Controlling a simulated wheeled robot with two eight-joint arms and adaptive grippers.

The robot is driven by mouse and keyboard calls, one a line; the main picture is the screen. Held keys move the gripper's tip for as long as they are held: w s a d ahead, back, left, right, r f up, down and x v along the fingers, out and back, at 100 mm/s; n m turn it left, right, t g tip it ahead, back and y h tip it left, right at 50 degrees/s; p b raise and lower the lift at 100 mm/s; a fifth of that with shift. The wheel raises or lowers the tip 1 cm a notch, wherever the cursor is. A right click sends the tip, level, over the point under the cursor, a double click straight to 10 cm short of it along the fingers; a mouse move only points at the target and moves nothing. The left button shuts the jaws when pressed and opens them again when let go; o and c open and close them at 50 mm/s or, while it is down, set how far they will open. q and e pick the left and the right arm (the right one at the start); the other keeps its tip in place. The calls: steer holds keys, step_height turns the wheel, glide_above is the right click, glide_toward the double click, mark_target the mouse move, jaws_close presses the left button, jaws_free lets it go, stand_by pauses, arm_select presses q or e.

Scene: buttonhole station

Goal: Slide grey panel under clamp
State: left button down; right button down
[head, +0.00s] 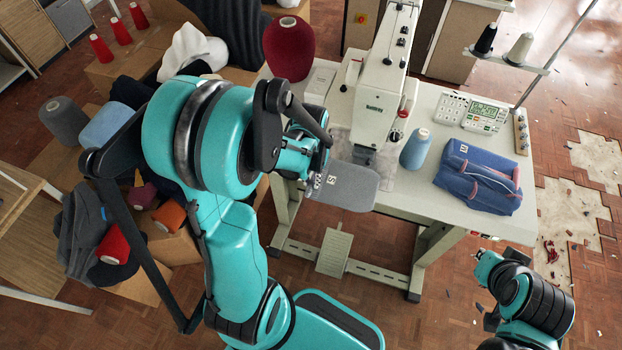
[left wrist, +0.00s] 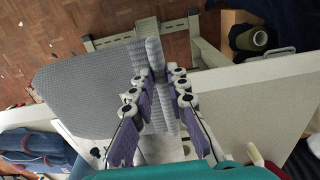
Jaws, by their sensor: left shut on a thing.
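The grey panel (head: 347,190), with a small white label, hangs partly over the front edge of the table in the head view. My left gripper (head: 318,172) is shut on its left side. In the left wrist view, the purple-padded fingers (left wrist: 160,90) close on a ridged part of the panel (left wrist: 85,90), and its flat part spreads to the left. The clamp (head: 364,155) is under the head of the white sewing machine (head: 380,90), just behind the panel. I cannot tell whether they touch. My right gripper (head: 484,282) is low at the right, off the table; its fingers are unclear.
A blue thread cone (head: 415,148) and a blue folded bundle (head: 478,177) stand on the table (head: 400,200) right of the machine. A dark red cone (head: 289,48) stands at its left. A control box (head: 486,115) lies behind the bundle.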

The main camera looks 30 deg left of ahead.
arm_select(q)
steer(key=shift+w+a+f, duration=0.15)
steer(key=shift+w, duration=0.45)
steer(key=shift+w+a+f, duration=0.1)
steer(key=shift+w+f, duration=0.05)
steer(key=shift+w, duration=0.4)
steer(key=shift+w+a, duration=0.15)
steer(key=shift+w, duration=0.4)
steer(key=shift+w+a, duration=0.2)
steer(key=shift+w, duration=0.55)
steer(key=shift+w+a, duration=0.15)
steer(key=shift+w, duration=0.6)
steer(key=shift+w+a, duration=0.2)
steer(key=shift+w, duration=0.55)
steer(key=shift+w+a, duration=0.15)
steer(key=shift+w, duration=0.55)
steer(key=shift+f+b, duration=0.2)
steer(key=shift+b, duration=0.5)
steer(key=c, duration=1.4)
jaws_free()
